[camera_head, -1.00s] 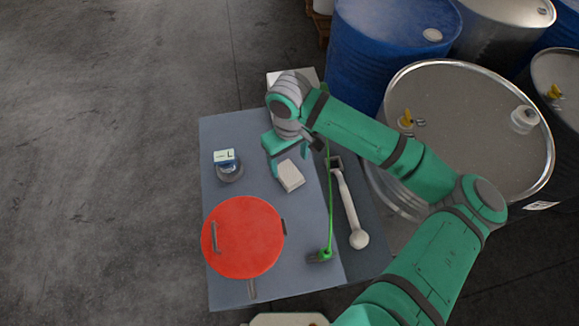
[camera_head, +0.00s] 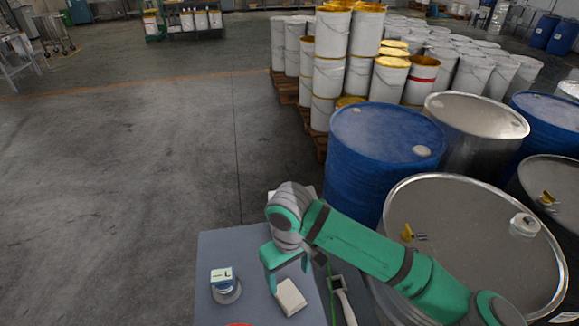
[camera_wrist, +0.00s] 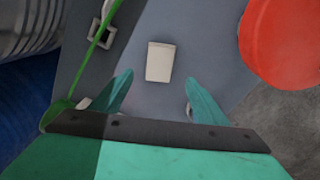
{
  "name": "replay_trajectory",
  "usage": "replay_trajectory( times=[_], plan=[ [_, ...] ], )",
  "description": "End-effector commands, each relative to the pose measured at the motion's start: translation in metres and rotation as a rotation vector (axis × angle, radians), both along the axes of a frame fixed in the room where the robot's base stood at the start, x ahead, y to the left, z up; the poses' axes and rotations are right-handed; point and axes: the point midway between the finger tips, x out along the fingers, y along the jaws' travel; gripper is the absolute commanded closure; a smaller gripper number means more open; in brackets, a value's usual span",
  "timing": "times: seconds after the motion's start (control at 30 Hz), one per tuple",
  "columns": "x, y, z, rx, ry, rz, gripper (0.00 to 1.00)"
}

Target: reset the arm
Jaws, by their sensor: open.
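My gripper (camera_head: 288,280) is open and empty, hanging above the grey tabletop (camera_head: 215,245). Its two green fingers are spread apart in the wrist view (camera_wrist: 160,84). A small off-white block (camera_head: 291,297) lies on the table just below and in front of the fingers. In the wrist view the block (camera_wrist: 160,62) appears beyond the fingertips, between their lines, with nothing gripping it. My arm reaches in from the lower right.
A small labelled cube (camera_head: 221,275) sits on a round base at left. A red disc (camera_wrist: 285,38), a green rod (camera_wrist: 101,38) and a pale-handled tool (camera_head: 342,298) are nearby. Blue (camera_head: 385,155) and steel drums (camera_head: 470,225) crowd the right. Floor at left is clear.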

Motion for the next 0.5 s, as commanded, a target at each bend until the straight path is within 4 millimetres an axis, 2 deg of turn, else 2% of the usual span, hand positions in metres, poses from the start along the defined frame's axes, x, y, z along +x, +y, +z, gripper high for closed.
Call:
replay_trajectory(
  times=[0.5],
  plan=[
    [-0.001,-0.001,-0.087,-0.001,0.003,-0.001,0.32]
  ],
)
